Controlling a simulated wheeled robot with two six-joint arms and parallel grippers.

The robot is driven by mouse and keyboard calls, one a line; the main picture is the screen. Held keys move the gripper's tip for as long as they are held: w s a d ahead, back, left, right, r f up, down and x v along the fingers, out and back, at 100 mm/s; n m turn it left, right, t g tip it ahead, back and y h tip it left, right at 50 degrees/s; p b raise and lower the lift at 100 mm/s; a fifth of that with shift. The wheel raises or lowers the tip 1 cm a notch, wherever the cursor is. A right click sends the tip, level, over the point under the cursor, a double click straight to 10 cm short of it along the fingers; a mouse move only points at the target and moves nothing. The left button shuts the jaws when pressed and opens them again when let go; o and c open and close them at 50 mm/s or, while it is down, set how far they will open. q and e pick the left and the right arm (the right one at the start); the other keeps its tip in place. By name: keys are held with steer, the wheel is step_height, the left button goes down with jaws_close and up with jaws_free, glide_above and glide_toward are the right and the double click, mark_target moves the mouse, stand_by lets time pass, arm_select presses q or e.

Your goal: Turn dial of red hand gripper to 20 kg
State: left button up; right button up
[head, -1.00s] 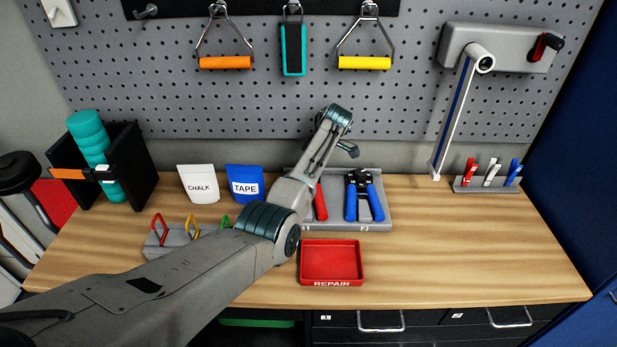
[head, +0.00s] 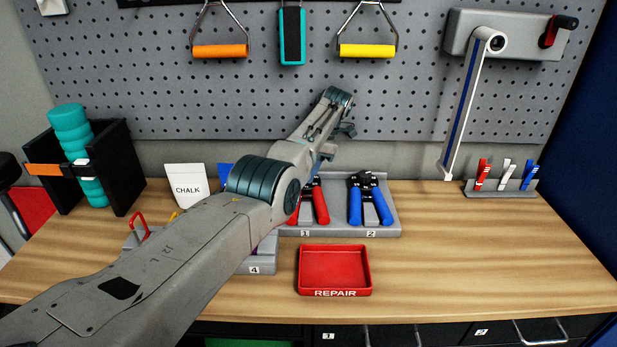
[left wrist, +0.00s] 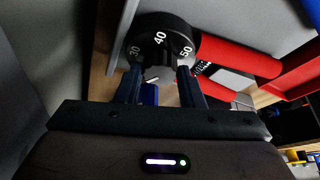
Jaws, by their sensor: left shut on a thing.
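The red hand gripper (head: 321,204) lies in the slot marked 1 of a grey tray (head: 385,230), partly hidden behind my left arm. In the left wrist view its red handles (left wrist: 240,55) extend to the right from a black round dial (left wrist: 160,28) with white numbers 30, 40 and 50. The 40 is in the middle, above a grey pointed part (left wrist: 158,75). My left gripper (left wrist: 159,82) is shut on the dial, with one finger on each side of the grey part. In the head view the jaws are mostly hidden behind my own arm. My right gripper is in neither view.
A blue-handled gripper (head: 371,205) lies in slot 2, right beside the red one. A red REPAIR tray (head: 335,268) sits in front, empty. A pegboard (head: 400,110) stands behind. The bench on the right is clear up to the clip rack (head: 500,190).

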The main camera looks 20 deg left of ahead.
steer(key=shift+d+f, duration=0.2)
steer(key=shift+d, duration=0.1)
arm_select(q)
steer(key=o, duration=1)
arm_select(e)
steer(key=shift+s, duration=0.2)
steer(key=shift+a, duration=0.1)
